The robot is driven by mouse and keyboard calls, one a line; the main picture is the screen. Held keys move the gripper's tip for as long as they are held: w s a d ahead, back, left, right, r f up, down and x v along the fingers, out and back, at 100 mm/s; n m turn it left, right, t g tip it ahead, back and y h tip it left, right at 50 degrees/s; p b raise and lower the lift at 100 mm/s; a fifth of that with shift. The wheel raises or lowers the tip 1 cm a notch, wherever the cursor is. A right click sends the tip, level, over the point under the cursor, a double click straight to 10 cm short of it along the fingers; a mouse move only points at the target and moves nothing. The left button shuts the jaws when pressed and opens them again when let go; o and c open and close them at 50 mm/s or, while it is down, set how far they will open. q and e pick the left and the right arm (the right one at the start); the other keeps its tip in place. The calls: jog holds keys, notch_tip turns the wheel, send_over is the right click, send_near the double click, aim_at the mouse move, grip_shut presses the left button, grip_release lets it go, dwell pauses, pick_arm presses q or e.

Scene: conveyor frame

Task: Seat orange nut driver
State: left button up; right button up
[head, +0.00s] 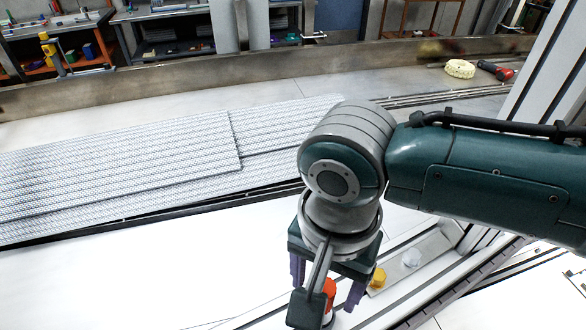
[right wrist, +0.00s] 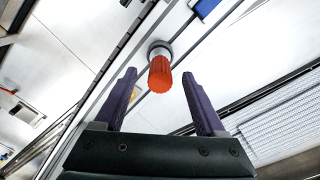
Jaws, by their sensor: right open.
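The orange nut driver (head: 329,288) shows its orange-red handle in the head view, partly hidden by my right gripper. In the right wrist view the nut driver's ribbed orange handle (right wrist: 160,76) has a grey collar at its far end, set against a pale rail. My right gripper (head: 324,297) points down over it with purple fingers apart. In the right wrist view the open right gripper (right wrist: 159,75) has the handle in line with the gap between its fingertips. The fingers appear clear of the handle, and the depth between them is hard to judge. My left gripper is not in view.
A yellow knob (head: 378,278) and a white knob (head: 412,258) stand on the rail to the right. Grey ribbed panels (head: 120,165) lie on the left. A cream ring (head: 460,68) and a red-and-black tool (head: 495,71) lie at the back right. The white surface at lower left is clear.

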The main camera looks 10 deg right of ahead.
notch_tip(320, 180, up, 9)
jog(key=shift+p, duration=0.5)
jog(key=shift+r, duration=0.5)
